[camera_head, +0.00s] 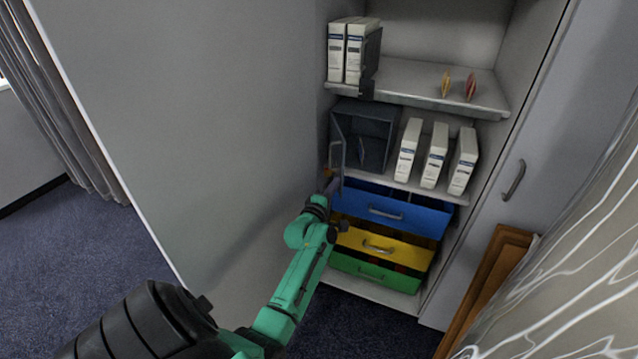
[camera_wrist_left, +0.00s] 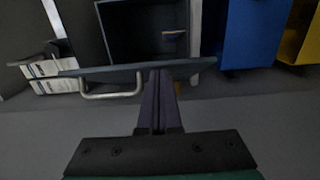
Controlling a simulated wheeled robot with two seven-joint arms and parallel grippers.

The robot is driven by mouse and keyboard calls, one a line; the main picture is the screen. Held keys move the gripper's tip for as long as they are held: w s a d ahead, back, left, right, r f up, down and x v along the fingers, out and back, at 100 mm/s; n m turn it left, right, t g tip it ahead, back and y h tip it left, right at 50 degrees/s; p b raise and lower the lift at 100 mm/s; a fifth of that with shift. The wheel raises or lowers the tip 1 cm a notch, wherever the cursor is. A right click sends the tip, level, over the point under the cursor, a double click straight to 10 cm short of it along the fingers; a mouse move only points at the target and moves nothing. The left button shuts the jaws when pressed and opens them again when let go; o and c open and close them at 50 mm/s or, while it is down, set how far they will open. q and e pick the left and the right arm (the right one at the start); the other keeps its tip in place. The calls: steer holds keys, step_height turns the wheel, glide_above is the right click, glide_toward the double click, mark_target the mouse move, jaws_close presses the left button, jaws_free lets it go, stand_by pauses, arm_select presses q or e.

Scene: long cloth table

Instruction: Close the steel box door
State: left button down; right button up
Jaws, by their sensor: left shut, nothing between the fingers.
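The dark grey steel box (camera_head: 376,128) stands on the middle shelf of the open cabinet. Its door (camera_head: 338,150) is open and swung outward on the left side, so the inside of the box shows. In the left wrist view the door (camera_wrist_left: 195,67) is seen nearly edge-on, with its bar handle (camera_wrist_left: 112,93) on the near face and the box interior (camera_wrist_left: 125,38) behind. My left gripper (camera_head: 331,186) is shut and empty at the lower part of the door. Its fingertips (camera_wrist_left: 158,75) overlap the door's edge; I cannot tell whether they touch. My right gripper is out of view.
White binders (camera_head: 435,155) stand right of the box, and more binders (camera_head: 352,50) stand on the upper shelf. Blue (camera_head: 400,212), yellow (camera_head: 385,246) and green (camera_head: 372,272) drawers are below. A large cabinet door (camera_head: 190,120) stands open on the left.

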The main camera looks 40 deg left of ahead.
arm_select(q)
steer(key=w+d+y+b, duration=0.1)
steer(key=w+d+b, duration=0.2)
steer(key=w, duration=0.6)
steer(key=w+d+n+y+b, duration=0.1)
steer(key=w+d+b, duration=0.2)
steer(key=w+b, duration=0.5)
steer(key=shift+w+d+n+g, duration=0.3)
steer(key=shift+w+g, duration=0.1)
steer(key=shift+w, duration=0.35)
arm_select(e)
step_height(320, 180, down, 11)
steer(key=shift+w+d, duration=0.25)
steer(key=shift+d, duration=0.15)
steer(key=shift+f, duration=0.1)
